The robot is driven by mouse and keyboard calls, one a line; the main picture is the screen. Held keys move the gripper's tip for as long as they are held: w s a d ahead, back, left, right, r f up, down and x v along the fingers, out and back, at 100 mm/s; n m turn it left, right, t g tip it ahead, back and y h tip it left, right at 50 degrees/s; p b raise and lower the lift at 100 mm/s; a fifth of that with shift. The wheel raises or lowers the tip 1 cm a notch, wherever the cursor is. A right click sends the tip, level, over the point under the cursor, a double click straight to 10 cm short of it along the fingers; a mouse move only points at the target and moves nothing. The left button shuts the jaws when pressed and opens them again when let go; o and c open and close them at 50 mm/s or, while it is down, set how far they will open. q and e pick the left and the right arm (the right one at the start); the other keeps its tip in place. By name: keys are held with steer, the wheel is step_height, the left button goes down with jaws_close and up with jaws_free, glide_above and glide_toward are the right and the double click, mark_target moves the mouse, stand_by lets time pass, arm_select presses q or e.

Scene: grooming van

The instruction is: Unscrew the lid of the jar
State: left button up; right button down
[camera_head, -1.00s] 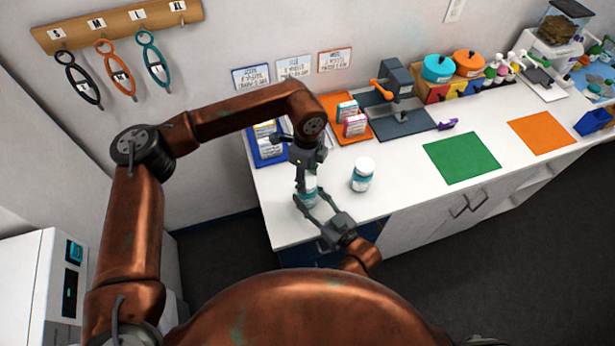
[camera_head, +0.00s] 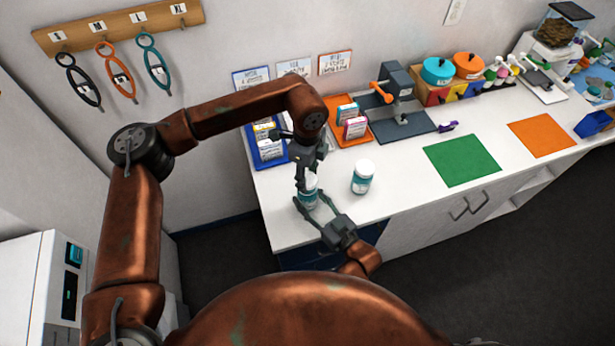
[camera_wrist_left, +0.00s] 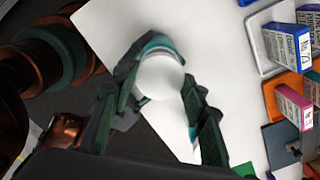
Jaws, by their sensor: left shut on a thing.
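The jar (camera_head: 309,198) is a small white and teal container standing upright near the counter's front left corner. Its round white lid (camera_wrist_left: 160,77) shows from above in the left wrist view. My left gripper (camera_head: 307,181) comes down from above and is shut on the lid, with a finger on each side. My right gripper (camera_head: 313,203) reaches in from the front, low down, with its fingers on both sides of the jar body. The fingers hide part of the jar, and the lid's edge is hard to see in the head view.
A second white and teal jar (camera_head: 362,177) stands close on the right. Behind are a blue tray (camera_head: 256,158) and an orange tray (camera_head: 336,137) with small boxes, and a grey press (camera_head: 396,100). A green mat (camera_head: 462,160) lies farther right.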

steer(key=shift+f, duration=0.2)
arm_select(q)
steer(key=shift+r, duration=2.05)
arm_select(e)
steer(key=c, duration=1.5)
jaws_free()
steer(key=o, duration=0.5)
steer(key=shift+r, duration=0.15)
